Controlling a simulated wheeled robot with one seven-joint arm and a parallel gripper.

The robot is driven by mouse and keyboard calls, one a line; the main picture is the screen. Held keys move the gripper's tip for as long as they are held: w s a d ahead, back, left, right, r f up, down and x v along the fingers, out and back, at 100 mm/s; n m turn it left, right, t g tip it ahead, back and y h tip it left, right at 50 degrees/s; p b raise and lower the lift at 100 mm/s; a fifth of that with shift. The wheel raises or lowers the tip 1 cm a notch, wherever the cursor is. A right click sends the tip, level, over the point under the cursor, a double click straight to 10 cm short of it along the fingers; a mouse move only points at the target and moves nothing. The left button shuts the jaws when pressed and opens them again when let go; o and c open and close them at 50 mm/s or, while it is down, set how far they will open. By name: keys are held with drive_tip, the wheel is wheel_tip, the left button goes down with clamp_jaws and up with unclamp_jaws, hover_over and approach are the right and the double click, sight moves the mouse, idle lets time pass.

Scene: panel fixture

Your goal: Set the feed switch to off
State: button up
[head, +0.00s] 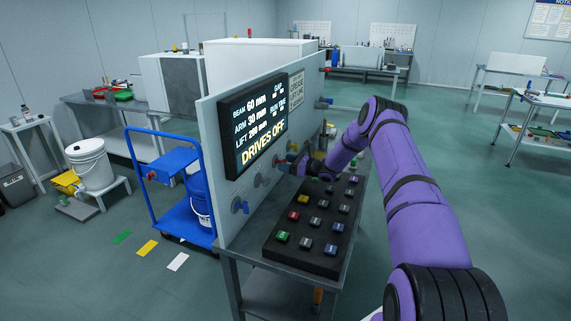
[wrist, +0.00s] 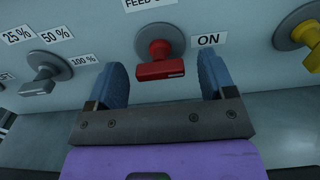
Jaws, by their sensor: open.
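The feed switch (wrist: 160,58) is a red knob on a grey round plate, under a partly cut-off label (wrist: 148,3) that starts with "FEED". A white ON label (wrist: 208,40) is to its right; no OFF label shows. Its red bar lies nearly level, with a small pale mark near the right end. My gripper (wrist: 162,76) is open, with one blue finger to the left of the red bar and one to the right, gaps visible on both sides. In the head view my gripper (head: 303,165) is close to the panel, small and partly hidden.
In the head view the panel (head: 216,130) carries a display (head: 252,120) reading DRIVES OFF. A black button console (head: 268,252) stands below, close under my arm.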

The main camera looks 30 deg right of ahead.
drive_tip(key=shift+w+a, duration=0.25)
drive_tip(key=shift+c, duration=0.4)
drive_tip(key=c, duration=0.9)
drive_tip(key=shift+o, duration=0.2)
